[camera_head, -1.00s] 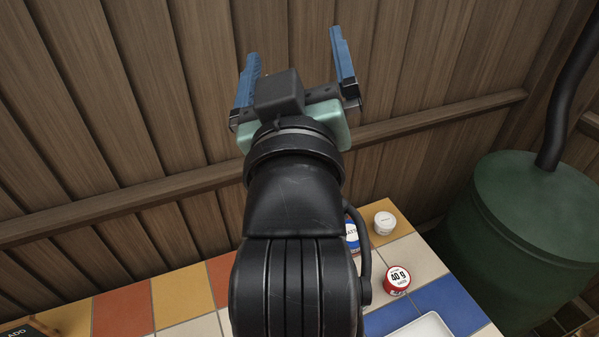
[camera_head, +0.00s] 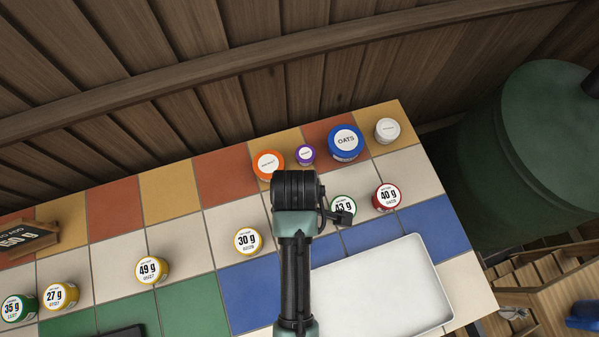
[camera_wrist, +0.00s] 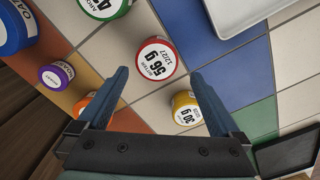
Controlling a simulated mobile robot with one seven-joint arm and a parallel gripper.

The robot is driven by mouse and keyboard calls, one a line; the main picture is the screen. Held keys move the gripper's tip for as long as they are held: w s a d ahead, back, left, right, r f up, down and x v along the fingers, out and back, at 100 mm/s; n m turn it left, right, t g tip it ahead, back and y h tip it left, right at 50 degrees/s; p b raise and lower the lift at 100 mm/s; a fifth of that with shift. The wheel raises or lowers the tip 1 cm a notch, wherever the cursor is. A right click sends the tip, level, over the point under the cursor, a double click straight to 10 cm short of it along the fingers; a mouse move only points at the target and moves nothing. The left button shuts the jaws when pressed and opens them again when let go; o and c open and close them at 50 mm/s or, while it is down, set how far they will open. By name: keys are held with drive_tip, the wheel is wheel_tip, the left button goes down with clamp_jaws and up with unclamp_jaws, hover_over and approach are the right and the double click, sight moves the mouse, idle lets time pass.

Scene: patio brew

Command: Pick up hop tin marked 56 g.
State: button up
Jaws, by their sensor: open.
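The hop tin marked 56 g (camera_wrist: 155,62) has a white lid with a red rim and stands upright on the tiles in the wrist view. My gripper (camera_wrist: 160,78) is open and empty, its two blue fingers spread to the left and right of the tin in the picture. The frames do not show how high above it the fingers are. In the head view my arm hides both the 56 g tin and the fingers.
Near it stand a yellow 30 g tin (camera_head: 248,241), a green 43 g tin (camera_head: 343,207) and a red 40 g tin (camera_head: 388,197). Orange (camera_head: 268,165), purple (camera_head: 305,154) and blue OATS (camera_head: 345,143) jars stand behind. A white tray (camera_head: 385,290) lies in front.

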drive_tip(key=f, duration=0.6)
drive_tip(key=shift+w+d+f, duration=0.1)
drive_tip(key=shift+d+f, duration=0.2)
drive_tip(key=c, duration=1.3)
